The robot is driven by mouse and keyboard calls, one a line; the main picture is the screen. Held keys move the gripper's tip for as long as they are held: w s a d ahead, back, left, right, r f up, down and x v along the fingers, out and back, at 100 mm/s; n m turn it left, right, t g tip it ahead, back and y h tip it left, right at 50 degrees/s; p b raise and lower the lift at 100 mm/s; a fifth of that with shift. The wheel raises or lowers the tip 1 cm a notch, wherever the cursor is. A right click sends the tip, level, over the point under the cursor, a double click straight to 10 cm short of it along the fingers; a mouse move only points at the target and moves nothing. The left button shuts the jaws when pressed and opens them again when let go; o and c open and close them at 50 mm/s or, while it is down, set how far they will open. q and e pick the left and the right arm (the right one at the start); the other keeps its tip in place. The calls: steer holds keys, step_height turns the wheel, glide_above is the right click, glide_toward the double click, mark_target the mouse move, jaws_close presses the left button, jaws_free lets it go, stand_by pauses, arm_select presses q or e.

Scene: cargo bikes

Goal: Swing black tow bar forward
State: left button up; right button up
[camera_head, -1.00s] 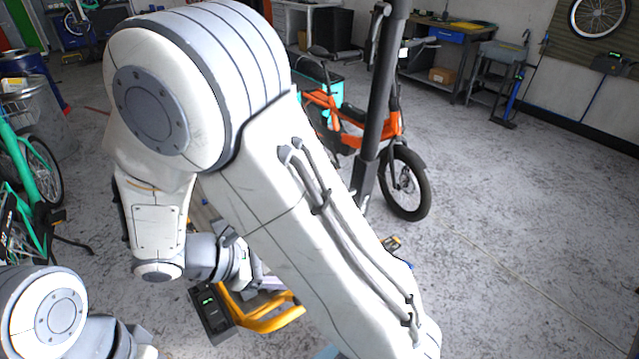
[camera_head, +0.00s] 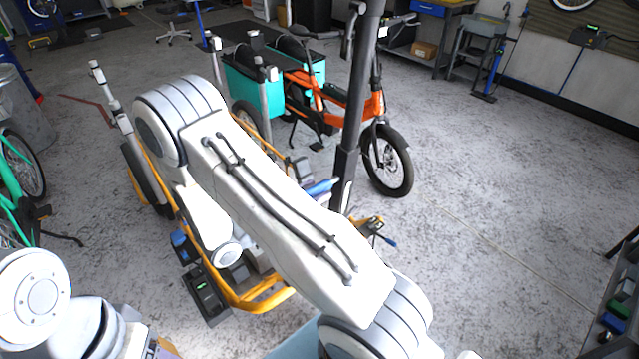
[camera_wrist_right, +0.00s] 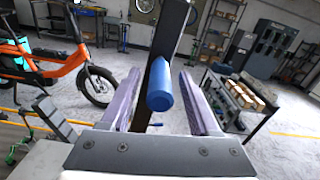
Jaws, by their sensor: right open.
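The black tow bar (camera_head: 352,130) stands nearly upright right of my right arm in the head view. It also shows in the right wrist view (camera_wrist_right: 165,40), rising from behind a blue cylindrical handle (camera_wrist_right: 160,92). The handle also shows in the head view (camera_head: 322,187), beside the bar. My right gripper (camera_wrist_right: 159,72) is open, with one finger on each side of the handle and visible gaps. In the head view my right arm hides most of that gripper. My left arm shows at the lower left; its gripper is not visible.
A yellow-framed cargo bike (camera_head: 262,300) lies under and around my right arm. An orange bike (camera_head: 372,108) with teal boxes (camera_head: 240,86) stands behind the bar. A green bike (camera_head: 22,160) is at the left edge. Open floor lies to the right.

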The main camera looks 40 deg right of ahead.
steer(key=shift+d, duration=1.25)
jaws_close()
stand_by(0.5)
